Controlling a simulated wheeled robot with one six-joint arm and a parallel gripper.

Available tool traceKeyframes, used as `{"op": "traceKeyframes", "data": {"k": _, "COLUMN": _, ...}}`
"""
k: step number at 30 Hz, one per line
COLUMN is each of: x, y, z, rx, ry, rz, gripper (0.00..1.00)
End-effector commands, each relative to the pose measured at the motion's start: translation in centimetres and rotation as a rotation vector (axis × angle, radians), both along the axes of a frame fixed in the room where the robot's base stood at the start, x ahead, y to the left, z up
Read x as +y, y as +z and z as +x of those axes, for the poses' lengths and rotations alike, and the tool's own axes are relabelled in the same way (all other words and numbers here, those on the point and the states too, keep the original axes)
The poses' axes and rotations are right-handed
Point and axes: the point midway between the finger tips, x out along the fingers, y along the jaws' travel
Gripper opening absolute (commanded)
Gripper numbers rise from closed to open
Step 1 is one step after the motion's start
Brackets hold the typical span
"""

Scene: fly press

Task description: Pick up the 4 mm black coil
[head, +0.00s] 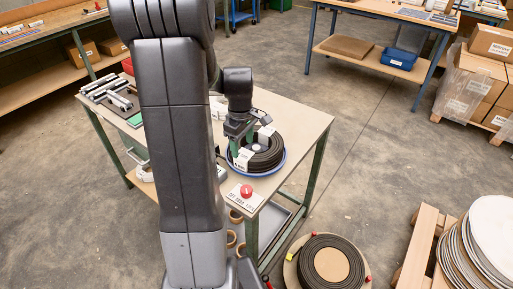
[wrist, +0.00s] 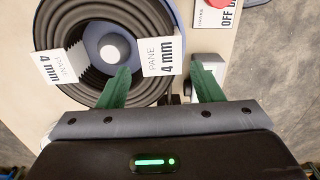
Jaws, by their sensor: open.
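The black coil (head: 265,158) lies in a shallow blue dish (head: 231,160) on the green-legged table. White tags on it read "PANE 4 mm" in the wrist view, where the coil (wrist: 128,18) fills the upper left around a pale central post (wrist: 113,48). My gripper (wrist: 158,80) is open, with two green fingers pointing at the coil's edge. The left finger overlaps the coil's near side in the picture; the right finger is outside it. I cannot tell whether either touches. In the head view my gripper (head: 240,130) is over the coil's left part.
A red button (head: 246,190) on a labelled plate sits at the table's near corner. Metal parts (head: 110,95) lie at the table's left. A larger black coil (head: 330,265) rests on a round board on the floor. Pallets with discs (head: 480,250) stand at the lower right.

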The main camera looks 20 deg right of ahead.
Motion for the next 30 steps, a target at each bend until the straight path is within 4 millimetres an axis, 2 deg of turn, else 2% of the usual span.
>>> {"op": "traceKeyframes", "data": {"k": 5, "x": -0.1, "y": -1.4, "z": -0.2, "rx": 0.003, "ry": -0.001, "rz": 0.001, "gripper": 0.6}}
{"op": "traceKeyframes", "data": {"k": 12, "x": -0.3, "y": -4.8, "z": -0.4, "rx": 0.003, "ry": 0.0, "rz": 0.001, "gripper": 0.6}}
{"op": "traceKeyframes", "data": {"k": 16, "x": -0.3, "y": -5.5, "z": -0.4, "rx": 0.001, "ry": 0.0, "rz": 0.0, "gripper": 0.6}}
{"op": "traceKeyframes", "data": {"k": 22, "x": -0.3, "y": -5.6, "z": -0.4, "rx": 0.0, "ry": 0.0, "rz": 0.0, "gripper": 0.6}}
{"op": "traceKeyframes", "data": {"k": 23, "x": -0.3, "y": -5.5, "z": -0.4, "rx": 0.0, "ry": 0.0, "rz": 0.0, "gripper": 0.56}}
{"op": "traceKeyframes", "data": {"k": 30, "x": -0.3, "y": -5.5, "z": -0.4, "rx": 0.0, "ry": 0.0, "rz": 0.0, "gripper": 0.09}}
